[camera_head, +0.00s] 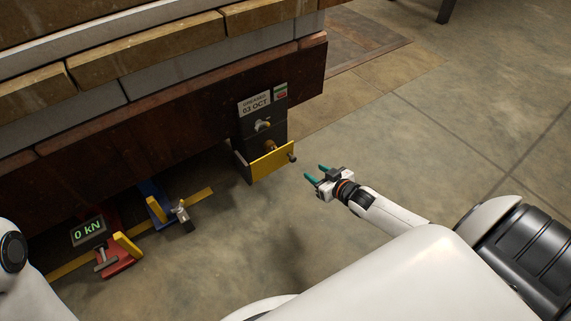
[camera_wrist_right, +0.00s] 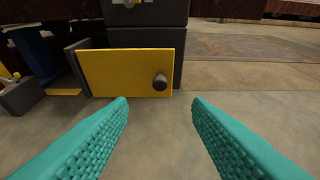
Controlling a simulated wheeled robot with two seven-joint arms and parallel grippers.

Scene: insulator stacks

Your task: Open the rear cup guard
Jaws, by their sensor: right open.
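The cup guard is a yellow plate (camera_head: 268,164) with a dark round knob (camera_head: 292,158) near its right end. It stands upright in front of the dark housing under the stack; whether it is latched I cannot tell. In the right wrist view the yellow plate (camera_wrist_right: 115,72) fills the upper middle, with the knob (camera_wrist_right: 160,82) at its right. My right gripper (camera_head: 314,172) is open and empty, its teal fingers pointing at the knob from the right, apart from it. In the wrist view the knob lies ahead, between the fingertips (camera_wrist_right: 160,104). My left gripper is out of view.
A "GREASED 03 OCT" label (camera_head: 254,103) sits on the housing. A red jack (camera_head: 116,258) with a "0 kN" display (camera_head: 88,231) and a blue device (camera_head: 155,203) stand on the left. The heavy stack's dark beam (camera_head: 180,125) overhangs. The floor at right is clear.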

